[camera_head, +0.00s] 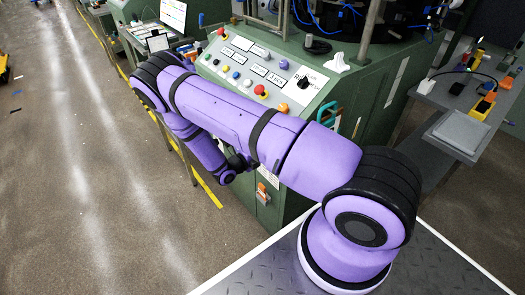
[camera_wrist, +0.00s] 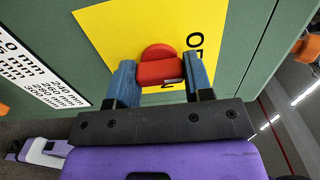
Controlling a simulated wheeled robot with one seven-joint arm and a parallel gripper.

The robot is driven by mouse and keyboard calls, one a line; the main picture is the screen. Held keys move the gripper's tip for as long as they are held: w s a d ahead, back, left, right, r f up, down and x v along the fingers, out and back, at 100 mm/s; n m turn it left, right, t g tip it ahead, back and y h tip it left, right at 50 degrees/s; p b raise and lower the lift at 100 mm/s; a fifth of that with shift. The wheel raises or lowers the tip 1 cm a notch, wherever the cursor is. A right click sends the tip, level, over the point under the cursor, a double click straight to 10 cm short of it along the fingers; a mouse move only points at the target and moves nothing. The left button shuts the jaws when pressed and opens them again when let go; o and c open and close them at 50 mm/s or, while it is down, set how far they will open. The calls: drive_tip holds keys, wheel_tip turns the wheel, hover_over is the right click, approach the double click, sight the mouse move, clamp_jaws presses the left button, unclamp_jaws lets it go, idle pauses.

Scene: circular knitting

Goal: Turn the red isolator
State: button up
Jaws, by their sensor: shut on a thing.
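The red isolator (camera_wrist: 158,71) is a red knob with a rounded top, on a yellow plate (camera_wrist: 110,32) fixed to a green panel, in the wrist view. Black letters show on the plate to the right of the knob and below it, partly covered. My gripper (camera_wrist: 160,62) has its two blue fingers on either side of the knob and is shut on it. In the head view, the purple arm reaches down to the green machine's front; the gripper's fingertips and the isolator cannot be made out there.
The green machine's sloped control panel (camera_head: 257,72) with coloured buttons lies just behind my arm. An orange handle (camera_head: 262,194) is on the cabinet below. A grey side table (camera_head: 470,97) with tools stands at right. Open floor (camera_head: 85,180) lies at left.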

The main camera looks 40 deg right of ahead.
idle(0.5)
drive_tip(key=o, duration=0.9)
drive_tip(key=shift+a, duration=0.1)
drive_tip(key=a, duration=1)
drive_tip(key=shift+s+a, duration=0.2)
drive_tip(key=shift+a, duration=0.15)
